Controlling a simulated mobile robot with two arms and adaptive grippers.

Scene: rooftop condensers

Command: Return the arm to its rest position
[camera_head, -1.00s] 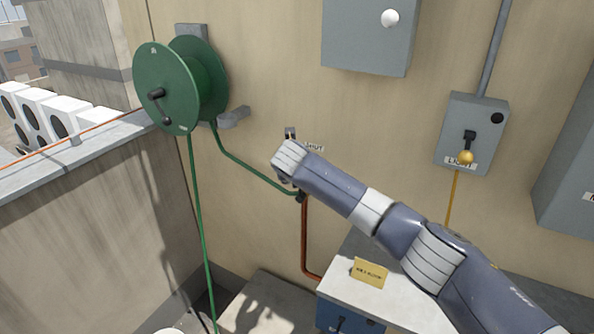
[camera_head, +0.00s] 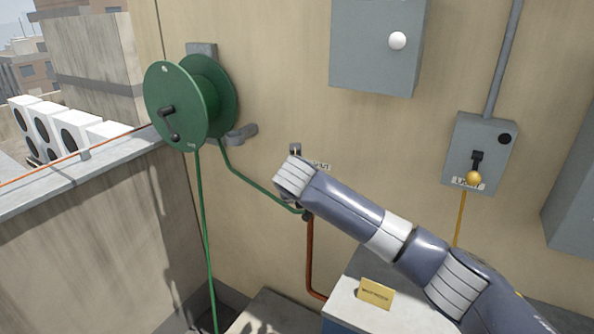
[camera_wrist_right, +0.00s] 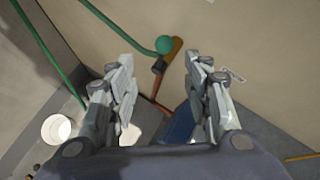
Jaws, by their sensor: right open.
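My right arm (camera_head: 350,210) crosses the head view from the lower right, its wrist end in front of the wall tap area. Its fingers are mostly hidden there. In the right wrist view, my right gripper (camera_wrist_right: 158,72) is open and empty, its two fingers spread wide. I cannot tell whether the fingers touch any of these, though no contact shows. My left gripper is not in view.
A green hose reel (camera_head: 180,105) hangs on the wall at left. Grey boxes (camera_head: 376,45) and a lever box (camera_head: 480,150) are mounted at right. A ledge (camera_head: 345,300) with a yellow sign (camera_head: 376,293) lies below my arm. A white bucket (camera_wrist_right: 57,129) stands on the floor.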

